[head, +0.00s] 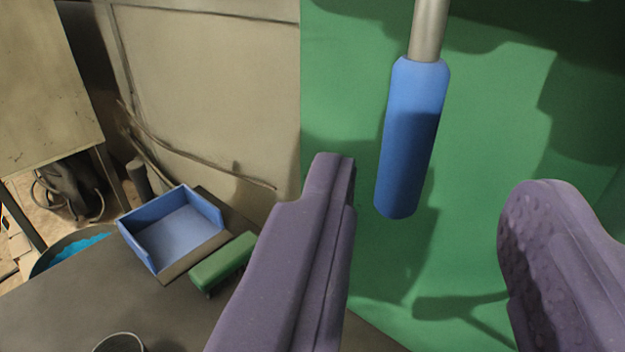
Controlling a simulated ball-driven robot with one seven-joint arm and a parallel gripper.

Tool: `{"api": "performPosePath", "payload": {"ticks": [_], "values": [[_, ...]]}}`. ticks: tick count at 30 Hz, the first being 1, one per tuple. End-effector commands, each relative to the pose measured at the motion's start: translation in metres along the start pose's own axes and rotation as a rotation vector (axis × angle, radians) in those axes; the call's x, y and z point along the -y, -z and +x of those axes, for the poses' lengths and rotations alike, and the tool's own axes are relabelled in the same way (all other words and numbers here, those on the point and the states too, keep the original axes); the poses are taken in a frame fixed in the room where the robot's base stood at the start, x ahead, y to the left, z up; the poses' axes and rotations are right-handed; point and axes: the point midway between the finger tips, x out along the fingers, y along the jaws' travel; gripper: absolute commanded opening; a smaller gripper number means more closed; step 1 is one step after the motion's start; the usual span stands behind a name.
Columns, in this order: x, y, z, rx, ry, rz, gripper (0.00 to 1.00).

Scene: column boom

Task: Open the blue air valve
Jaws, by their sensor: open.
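A blue handle (411,140) on a grey metal rod (428,30) hangs down in front of a green panel, in the upper right of the head view. It looks like the lever of the blue air valve; the valve body is out of the picture. My gripper (430,205) is open, with its two purple fingers spread wide. The handle shows between the fingers, closer to the left one. No contact with either finger shows, and how far the handle is in depth from the fingertips I cannot tell.
The green panel (375,275) fills the right side behind the handle. At the lower left, a dark table (60,315) bears a blue open tray (172,228), a green block-like thing (222,262) and a round cup rim (120,343). A beige wall panel (215,80) stands behind.

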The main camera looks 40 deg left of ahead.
Motion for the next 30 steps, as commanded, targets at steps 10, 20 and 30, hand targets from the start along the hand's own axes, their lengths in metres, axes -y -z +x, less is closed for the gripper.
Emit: {"api": "performPosePath", "payload": {"ticks": [10,20,30], "values": [[0.003,-0.002,0.054,-0.007,0.009,0.003,0.46],[0.002,0.0,0.076,-0.005,0.006,0.003,0.46],[0.002,0.0,0.075,-0.005,0.006,0.002,0.0]]}}
